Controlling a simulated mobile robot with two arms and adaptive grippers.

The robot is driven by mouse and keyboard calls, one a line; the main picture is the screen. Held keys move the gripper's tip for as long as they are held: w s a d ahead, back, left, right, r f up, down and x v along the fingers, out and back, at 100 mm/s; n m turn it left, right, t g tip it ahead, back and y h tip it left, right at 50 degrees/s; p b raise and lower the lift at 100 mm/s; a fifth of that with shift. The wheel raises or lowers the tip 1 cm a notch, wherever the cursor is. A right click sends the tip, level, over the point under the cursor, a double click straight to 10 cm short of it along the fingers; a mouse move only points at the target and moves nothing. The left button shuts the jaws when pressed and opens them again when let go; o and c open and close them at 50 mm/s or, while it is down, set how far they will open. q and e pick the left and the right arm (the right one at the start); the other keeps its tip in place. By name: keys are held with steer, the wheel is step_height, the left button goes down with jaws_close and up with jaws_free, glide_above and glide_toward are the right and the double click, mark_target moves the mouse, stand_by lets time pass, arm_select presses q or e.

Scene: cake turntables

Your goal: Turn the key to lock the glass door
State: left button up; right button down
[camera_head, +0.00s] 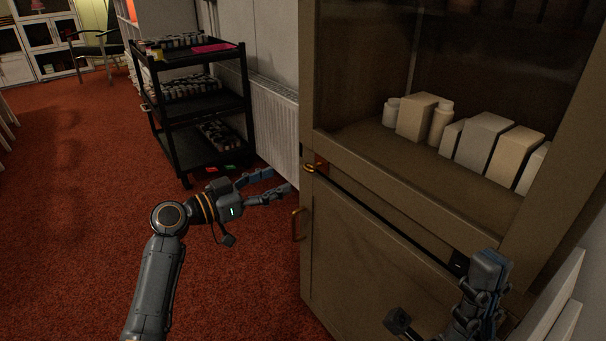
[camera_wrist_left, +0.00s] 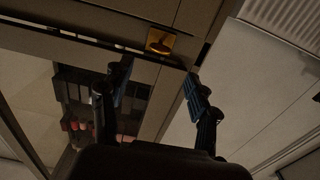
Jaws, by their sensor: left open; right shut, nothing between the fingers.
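The brass-coloured key (camera_head: 312,168) sits at the left edge of the tan cabinet, at the lower left corner of the glass door (camera_head: 365,160). In the left wrist view the key (camera_wrist_left: 160,42) shows its flat yellow bow. My left gripper (camera_head: 279,181) is open and empty, just left of the key and pointing at it. In the left wrist view the key appears between and beyond the fingertips (camera_wrist_left: 160,72), with a gap and no contact visible. My right gripper (camera_head: 489,264) is shut and empty in front of the cabinet at lower right.
Behind the glass, several pale boxes (camera_head: 485,138) and bottles stand on a shelf. A brass handle (camera_head: 296,225) sticks out from the lower cabinet door (camera_head: 345,255). A black trolley (camera_head: 200,105) and a radiator (camera_head: 274,125) stand behind. Red carpet (camera_head: 70,220) is clear at left.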

mark_target(304, 170)
arm_select(q)
steer(key=b+x, duration=0.1)
steer(key=x, duration=0.6)
steer(key=shift+w+d+f, duration=0.1)
steer(key=shift+w+d, duration=0.1)
steer(key=shift+d, duration=0.05)
steer(key=shift+w+d+b, duration=0.3)
steer(key=shift+d, duration=0.1)
steer(key=c, duration=1.2)
steer(key=shift+o, duration=0.2)
